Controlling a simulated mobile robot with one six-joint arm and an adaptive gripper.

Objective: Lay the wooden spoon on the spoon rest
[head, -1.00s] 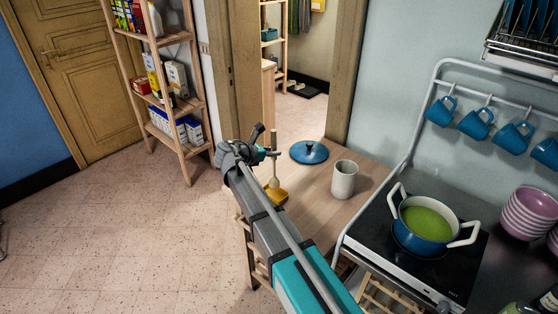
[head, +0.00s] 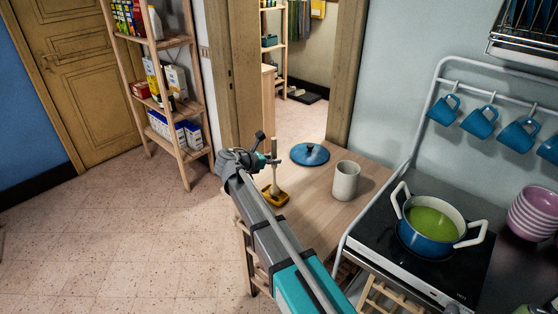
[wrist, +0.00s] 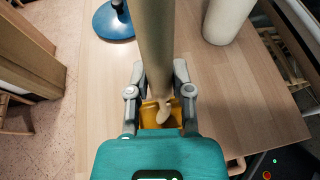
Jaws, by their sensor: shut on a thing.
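The wooden spoon (head: 274,178) is upright, handle up and bowl end down, over the yellow spoon rest (head: 284,200) on the wooden table. My gripper (head: 272,159) is shut on the spoon's handle. In the wrist view the handle (wrist: 156,40) runs between my two fingers (wrist: 160,92), and the bowl end (wrist: 165,113) is in front of the yellow rest (wrist: 149,115). I cannot tell whether the bowl end touches the rest. My arm hides part of the rest's near side.
A blue lid (head: 309,154) lies behind the rest, and a pale cup (head: 346,181) stands to its right. A blue pot (head: 429,242) with green contents sits on the stove at right. Bare table (head: 312,205) lies between rest and cup.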

